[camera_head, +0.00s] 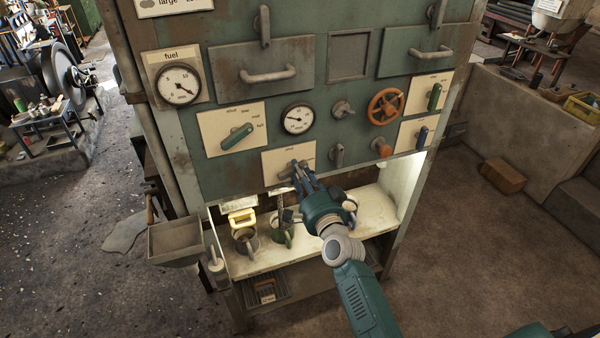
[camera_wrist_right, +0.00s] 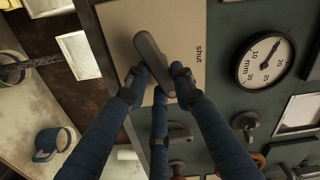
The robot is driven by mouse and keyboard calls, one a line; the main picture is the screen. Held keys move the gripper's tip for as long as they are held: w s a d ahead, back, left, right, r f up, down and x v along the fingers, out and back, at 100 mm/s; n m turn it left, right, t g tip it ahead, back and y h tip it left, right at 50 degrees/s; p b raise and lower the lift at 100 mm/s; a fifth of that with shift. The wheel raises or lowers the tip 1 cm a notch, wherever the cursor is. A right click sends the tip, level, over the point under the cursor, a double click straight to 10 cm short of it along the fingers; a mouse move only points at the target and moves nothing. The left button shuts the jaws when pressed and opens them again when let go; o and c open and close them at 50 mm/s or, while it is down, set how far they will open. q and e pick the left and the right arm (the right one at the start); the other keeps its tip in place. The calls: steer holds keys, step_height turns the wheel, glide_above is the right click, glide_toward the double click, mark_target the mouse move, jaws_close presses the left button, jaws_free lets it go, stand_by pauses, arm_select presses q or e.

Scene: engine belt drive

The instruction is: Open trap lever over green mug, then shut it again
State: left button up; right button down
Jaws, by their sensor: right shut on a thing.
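The trap lever (camera_head: 286,171) is a grey bar on a cream plate (camera_head: 275,157) low on the green panel, above the green mug (camera_head: 281,238). In the right wrist view the lever (camera_wrist_right: 149,52) lies slanted on its plate, with the word "shut" to its right. My right gripper (camera_head: 299,172) is closed on the lever's near end; its blue fingers (camera_wrist_right: 155,83) sit on both sides of it. The green mug stands on the lit shelf below, partly hidden by hanging parts. My left gripper is not in view.
A grey mug (camera_head: 245,242) under a yellow piece (camera_head: 242,217) stands left of the green mug. The panel carries gauges (camera_head: 298,119), an orange wheel (camera_head: 387,106) and a green lever (camera_head: 237,137). A grey tray (camera_head: 175,240) juts out at left.

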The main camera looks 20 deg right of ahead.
steer(key=shift+f+m, duration=0.15)
steer(key=shift+m, duration=0.85)
steer(key=c, duration=1.4)
jaws_free()
steer(key=shift+c, duration=0.2)
steer(key=s, duration=1.2)
steer(key=shift+d, duration=0.15)
steer(key=shift+f, duration=0.1)
